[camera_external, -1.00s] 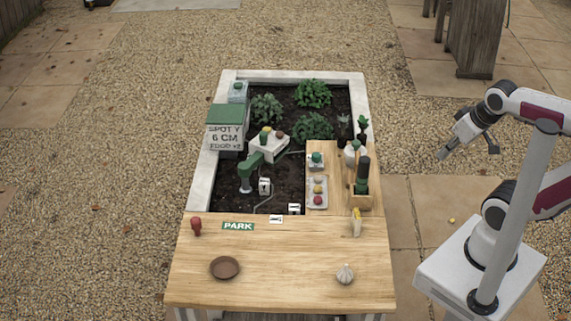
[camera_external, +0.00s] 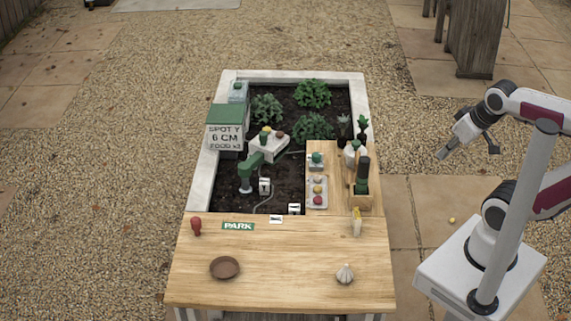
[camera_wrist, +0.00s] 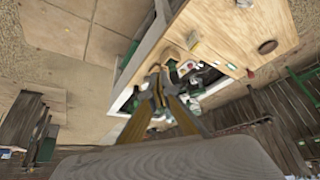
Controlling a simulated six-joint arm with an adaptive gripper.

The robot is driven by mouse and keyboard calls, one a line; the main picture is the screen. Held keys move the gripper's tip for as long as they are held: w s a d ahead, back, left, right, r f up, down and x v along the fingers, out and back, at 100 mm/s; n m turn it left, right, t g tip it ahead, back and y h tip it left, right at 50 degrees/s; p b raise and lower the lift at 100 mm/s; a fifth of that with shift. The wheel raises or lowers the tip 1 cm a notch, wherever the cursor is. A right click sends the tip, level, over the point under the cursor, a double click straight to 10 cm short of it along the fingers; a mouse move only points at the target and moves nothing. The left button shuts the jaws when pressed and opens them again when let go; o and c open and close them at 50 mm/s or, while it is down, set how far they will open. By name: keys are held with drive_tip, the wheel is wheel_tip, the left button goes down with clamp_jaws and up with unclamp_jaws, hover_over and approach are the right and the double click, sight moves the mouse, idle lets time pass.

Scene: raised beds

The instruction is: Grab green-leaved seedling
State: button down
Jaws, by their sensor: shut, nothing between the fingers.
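A small seedling with green leaves (camera_external: 362,125) stands upright at the back right of the wooden side board in the external view. A second small plant with greyer leaves (camera_external: 343,122) stands just left of it. My gripper (camera_wrist: 158,80) shows in the wrist view with its fingers together and nothing held between them. In the external view it hangs in the air right of the raised bed, well apart from both small plants. In the wrist view the plants are too small and tilted to tell apart.
The raised bed (camera_external: 202,180) holds several leafy plants, a green pump (camera_external: 247,172) and a sign box (camera_external: 226,137). A bottle in a wooden holder (camera_external: 362,201) and a tray (camera_external: 309,190) stand in front of the seedlings. The front tabletop (camera_external: 290,285) is mostly clear, with a brown dish (camera_external: 225,268) and garlic (camera_external: 345,274).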

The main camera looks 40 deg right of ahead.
drive_tip(key=c, duration=2)
unclamp_jaws()
drive_tip(key=shift+w, duration=0.15)
drive_tip(key=w+d+n+t+h, duration=0.15)
drive_tip(key=w+d, duration=0.45)
drive_tip(key=w, duration=0.6)
drive_tip(key=w+d+r+t, duration=0.1)
drive_tip(key=w+d+t, duration=0.2)
drive_tip(key=w+d, duration=0.65)
drive_tip(key=w+d+t+h, duration=0.15)
drive_tip(key=w+d, duration=0.25)
drive_tip(key=w, duration=1)
drive_tip(key=w+d+f+n+t+y, duration=0.35)
drive_tip(key=w+f, duration=0.45)
drive_tip(key=f, duration=0.3)
drive_tip(key=s+f+y, duration=0.2)
drive_tip(key=f, duration=0.2)
drive_tip(key=s+f+y, duration=0.2)
drive_tip(key=f+y, duration=0.1)
drive_tip(key=f, duration=0.2)
drive_tip(key=s+f+t+y, duration=0.1)
drive_tip(key=s+f+y, duration=0.1)
drive_tip(key=f, duration=0.2)
drive_tip(key=shift+d+f+y, duration=0.3)
drive_tip(key=shift+d+y, duration=0.05)
drive_tip(key=shift+d, duration=0.05)
